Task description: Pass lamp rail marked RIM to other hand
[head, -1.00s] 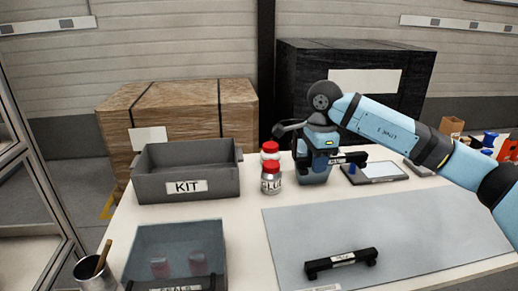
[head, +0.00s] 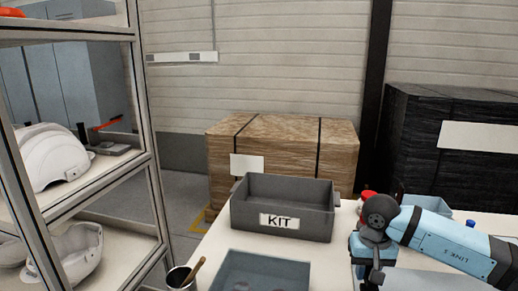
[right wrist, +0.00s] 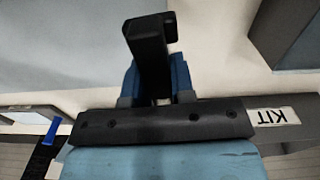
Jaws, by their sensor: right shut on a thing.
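My right gripper (head: 371,277) is at the lower right of the head view, beside the KIT bin and cut off by the bottom edge. In the right wrist view my right gripper (right wrist: 154,88) is shut on a black lamp rail (right wrist: 150,52), with blue fingers on both sides of it. The rail points away from the palm, and a foot shows at its far end. No marking on it can be read in the current views, so I cannot tell whether it is RIM. My left gripper is not in view.
A grey KIT bin (head: 316,226) stands open on the white table. In front of it are a blue-grey tray (head: 245,262) and a cup (head: 180,277) holding a brush. A shelf rack (head: 148,180) with white helmet shells (head: 45,158) stands at left. A wrapped crate (head: 285,150) is behind.

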